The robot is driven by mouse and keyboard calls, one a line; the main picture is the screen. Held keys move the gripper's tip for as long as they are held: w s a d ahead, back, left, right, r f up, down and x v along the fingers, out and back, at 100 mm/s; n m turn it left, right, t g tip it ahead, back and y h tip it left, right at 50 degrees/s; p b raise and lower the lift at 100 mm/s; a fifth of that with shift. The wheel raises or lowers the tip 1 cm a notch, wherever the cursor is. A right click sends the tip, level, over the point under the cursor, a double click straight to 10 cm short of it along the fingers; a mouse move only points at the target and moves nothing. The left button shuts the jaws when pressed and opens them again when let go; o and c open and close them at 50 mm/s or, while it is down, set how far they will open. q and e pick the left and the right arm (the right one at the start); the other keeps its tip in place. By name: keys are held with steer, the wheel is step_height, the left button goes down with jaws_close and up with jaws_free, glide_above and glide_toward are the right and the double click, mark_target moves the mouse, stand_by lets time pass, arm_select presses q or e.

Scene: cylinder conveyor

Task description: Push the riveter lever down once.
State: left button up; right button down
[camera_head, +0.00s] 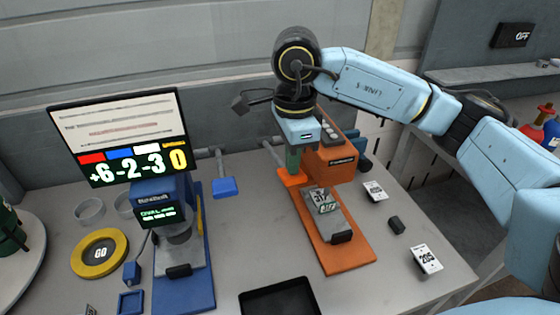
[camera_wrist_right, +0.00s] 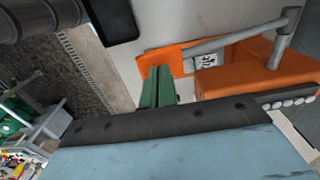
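An orange machine (camera_head: 338,162) with an orange base stands right of centre in the head view. Its lever is a grey rod ending in a flat orange paddle (camera_head: 291,178); in the wrist view the rod (camera_wrist_right: 232,36) and paddle (camera_wrist_right: 180,55) also show. My right gripper (camera_head: 293,168) points down just above the paddle. Its green fingers (camera_wrist_right: 158,75) are together with nothing seen between them, and their tips overlap the paddle in the wrist view. I cannot tell whether they touch it. My left gripper is out of view.
A blue machine (camera_head: 178,215) with a blue lever paddle (camera_head: 225,187) stands to the left, near a screen (camera_head: 118,135). A yellow GO button (camera_head: 99,253), a black tray (camera_head: 279,298) and white labelled cards (camera_head: 427,260) lie around.

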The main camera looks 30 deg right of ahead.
steer(key=shift+f+b, duration=4.6)
steer(key=shift+f, duration=0.75)
steer(key=shift+r+p, duration=4.75)
steer(key=shift+r, duration=3)
